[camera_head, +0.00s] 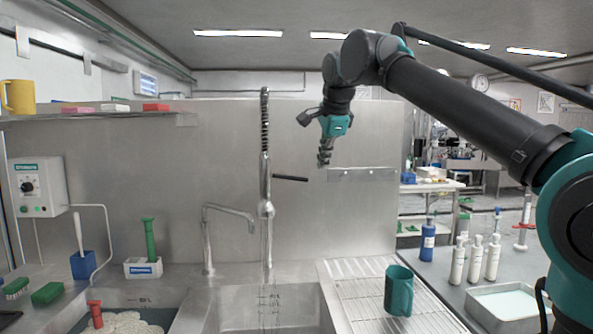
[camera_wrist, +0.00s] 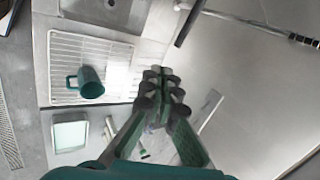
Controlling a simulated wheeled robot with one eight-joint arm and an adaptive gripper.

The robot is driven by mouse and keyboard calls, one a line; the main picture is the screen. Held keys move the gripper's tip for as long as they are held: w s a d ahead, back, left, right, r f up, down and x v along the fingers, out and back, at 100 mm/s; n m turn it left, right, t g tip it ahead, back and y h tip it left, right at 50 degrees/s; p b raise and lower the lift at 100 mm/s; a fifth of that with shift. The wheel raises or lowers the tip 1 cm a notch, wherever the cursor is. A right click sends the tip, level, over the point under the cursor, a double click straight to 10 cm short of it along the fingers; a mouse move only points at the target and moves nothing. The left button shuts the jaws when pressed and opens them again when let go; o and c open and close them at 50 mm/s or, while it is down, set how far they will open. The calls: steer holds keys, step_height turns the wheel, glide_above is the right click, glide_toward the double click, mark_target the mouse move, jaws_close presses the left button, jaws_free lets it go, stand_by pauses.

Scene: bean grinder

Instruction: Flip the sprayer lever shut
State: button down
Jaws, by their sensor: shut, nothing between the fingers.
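The sprayer (camera_head: 266,208) is a tall chrome fixture with a spring top, upright behind the sink. Its black lever (camera_head: 290,178) sticks out level to the right. In the wrist view the dark lever (camera_wrist: 188,22) shows at the top, and part of a chrome pipe (camera_wrist: 300,39) at the upper right. My gripper (camera_head: 324,163) is shut and empty, pointing down. It appears to the right of the lever tip and slightly above it, with a visible gap. Its closed fingers (camera_wrist: 162,73) also show in the wrist view. Pale vertical streaks below the sprayer look like water.
A teal mug (camera_head: 399,291) stands on the wire drain rack (camera_head: 345,290) right of the sink (camera_head: 265,300). A second faucet (camera_head: 207,240) is left of the sprayer. White bottles (camera_head: 475,260) stand at the right. A steel wall plate (camera_head: 365,174) is behind my gripper.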

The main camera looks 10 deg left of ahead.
mark_target(295, 178)
steer(key=s+a+r+m, duration=0.2)
steer(key=s+a+r, duration=0.1)
steer(key=r, duration=0.5)
steer(key=shift+s+a+r+y, duration=0.2)
steer(key=shift+s+a+y, duration=0.15)
steer(key=shift+s, duration=0.45)
steer(key=x, duration=1.4)
steer(key=shift+d+f+m+y, duration=0.15)
steer(key=shift+f+m+y, duration=0.3)
steer(key=shift+y, duration=0.1)
step_height(295, 178, down, 3)
steer(key=y, duration=0.2)
steer(key=m+g+y, duration=0.1)
steer(key=y, duration=0.1)
steer(key=shift+f+m, duration=0.25)
steer(key=shift+r, duration=0.1)
